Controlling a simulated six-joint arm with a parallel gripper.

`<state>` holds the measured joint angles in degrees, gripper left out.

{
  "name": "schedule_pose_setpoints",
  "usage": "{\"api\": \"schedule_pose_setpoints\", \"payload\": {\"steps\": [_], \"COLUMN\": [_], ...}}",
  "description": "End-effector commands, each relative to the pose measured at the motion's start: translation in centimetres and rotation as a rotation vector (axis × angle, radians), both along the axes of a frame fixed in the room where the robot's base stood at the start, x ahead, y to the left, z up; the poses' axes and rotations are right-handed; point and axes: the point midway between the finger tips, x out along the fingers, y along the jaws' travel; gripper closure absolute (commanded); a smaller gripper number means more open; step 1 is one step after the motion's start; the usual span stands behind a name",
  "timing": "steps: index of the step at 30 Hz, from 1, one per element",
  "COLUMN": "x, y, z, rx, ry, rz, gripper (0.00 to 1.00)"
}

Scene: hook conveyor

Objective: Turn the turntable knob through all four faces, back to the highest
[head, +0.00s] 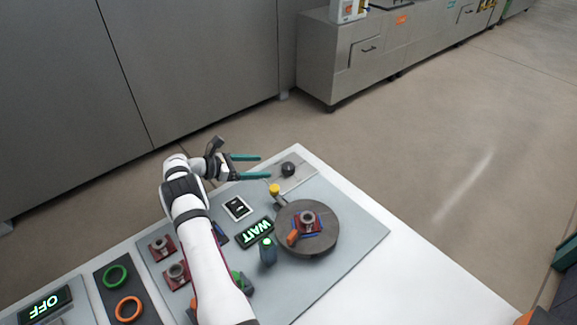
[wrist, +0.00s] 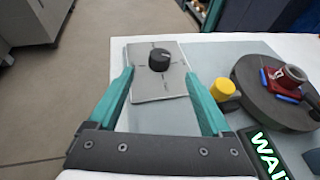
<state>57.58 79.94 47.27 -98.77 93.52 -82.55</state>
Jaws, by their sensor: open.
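The black knob (head: 288,168) stands on a light grey plate with cross lines at the far corner of the table. In the wrist view the knob (wrist: 159,60) sits ahead, between the lines of my two teal fingers, with a pale mark on its top. My gripper (head: 265,166) is open and empty, with its fingertips just left of the knob and apart from it. The dark round turntable (head: 322,240) carries a red and blue fixture (head: 308,222) with a grey metal piece on it; it also shows in the wrist view (wrist: 262,106).
A yellow-capped post (head: 275,190) stands between the knob plate and turntable. A lit WAIT display (head: 256,233) and a dark cylinder with a green light (head: 268,252) stand left of the turntable. Green (head: 115,277) and orange rings (head: 129,309) lie at lower left.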

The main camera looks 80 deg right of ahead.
Motion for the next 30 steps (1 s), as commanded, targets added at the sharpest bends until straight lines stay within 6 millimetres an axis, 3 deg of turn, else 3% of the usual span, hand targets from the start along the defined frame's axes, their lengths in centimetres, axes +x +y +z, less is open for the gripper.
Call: {"api": "schedule_pose_setpoints", "payload": {"steps": [6,12,24,30], "x": [-5.2,-8.1,-9.1,-9.1], "y": [-2.9,-4.6,-5.3,-5.3], "z": [-2.5,-3.9,-4.3,-4.3], "rx": [0.001,0.000,-0.001,-0.001], "ry": [-0.002,-0.004,-0.004,-0.004], "rz": [-0.004,-0.003,-0.002,-0.002], "gripper": [0.17,0.17,0.17,0.51]}}
